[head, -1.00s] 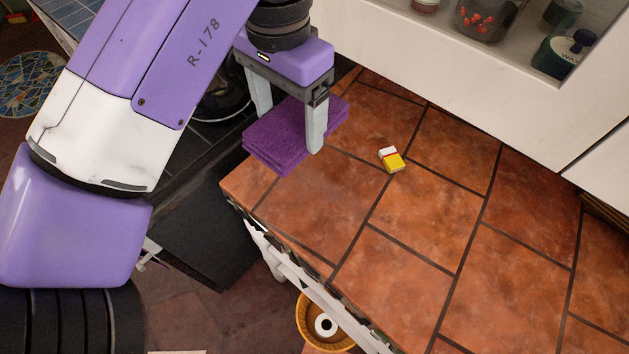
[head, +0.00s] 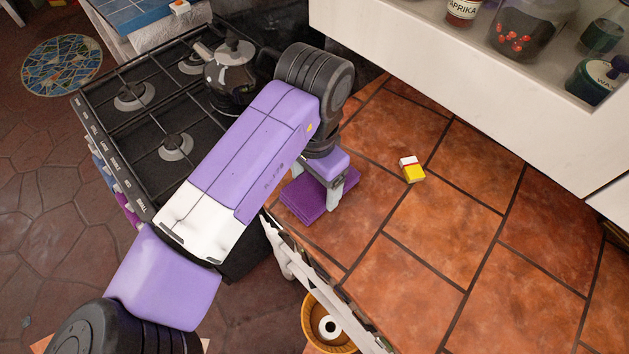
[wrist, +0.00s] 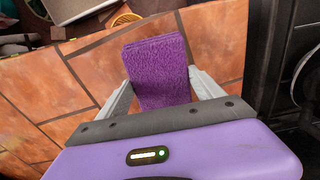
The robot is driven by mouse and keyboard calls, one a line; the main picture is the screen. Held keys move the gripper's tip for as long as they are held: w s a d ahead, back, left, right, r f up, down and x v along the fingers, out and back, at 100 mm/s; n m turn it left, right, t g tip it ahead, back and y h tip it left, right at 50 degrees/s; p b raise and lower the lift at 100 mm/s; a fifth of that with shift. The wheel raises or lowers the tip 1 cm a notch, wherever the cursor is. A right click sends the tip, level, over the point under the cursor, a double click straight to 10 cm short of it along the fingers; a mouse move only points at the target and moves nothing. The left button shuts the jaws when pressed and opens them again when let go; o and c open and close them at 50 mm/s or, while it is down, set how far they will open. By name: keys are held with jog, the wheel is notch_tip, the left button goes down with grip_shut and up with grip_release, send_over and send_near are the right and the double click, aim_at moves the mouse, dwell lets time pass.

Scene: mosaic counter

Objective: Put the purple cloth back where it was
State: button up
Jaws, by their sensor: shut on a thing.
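The purple cloth (head: 305,201) is a folded, layered stack at the front left corner of the terracotta-tiled counter (head: 425,235). My gripper (head: 316,189) is above it with its fingers pointing down, shut on the cloth. In the wrist view, my gripper (wrist: 160,85) has one grey finger against each side of the cloth (wrist: 157,62). The cloth looks flat and level. I cannot tell whether its underside touches the tiles.
A small yellow and white box (head: 412,170) lies on the counter to the right. The black stove (head: 150,100) with a kettle (head: 231,72) is to the left. A white cabinet with jars (head: 460,70) overhangs the back. The counter's right part is clear.

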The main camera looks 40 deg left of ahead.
aim_at(314, 187)
jog(key=shift+f, duration=0.35)
jog(key=o, duration=1.2)
jog(key=shift+f, duration=0.1)
notch_tip(314, 187, up, 12)
jog(key=b, duration=0.1)
